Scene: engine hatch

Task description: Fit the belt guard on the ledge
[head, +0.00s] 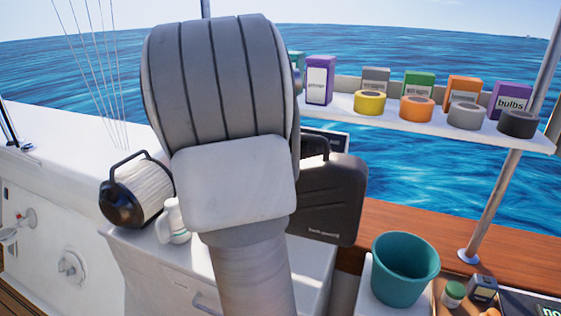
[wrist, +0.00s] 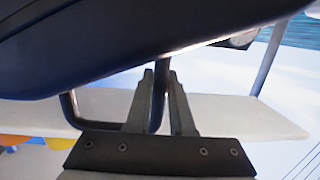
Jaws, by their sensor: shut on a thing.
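The belt guard (head: 335,200) is a black, flat case-like piece with a loop handle and small pale lettering. My gripper (wrist: 160,85) is shut on the guard's handle bar, which runs between the two fingers. My gripper is hidden behind my arm in the head view. A wooden ledge (head: 400,232) runs behind the teal bucket; I cannot tell if it is the task's ledge.
A white shelf (head: 350,117) carries several boxes and tape rolls (head: 417,109). A teal bucket (head: 404,268) and a jar (head: 453,294) stand at the lower right, near a metal post (head: 500,190).

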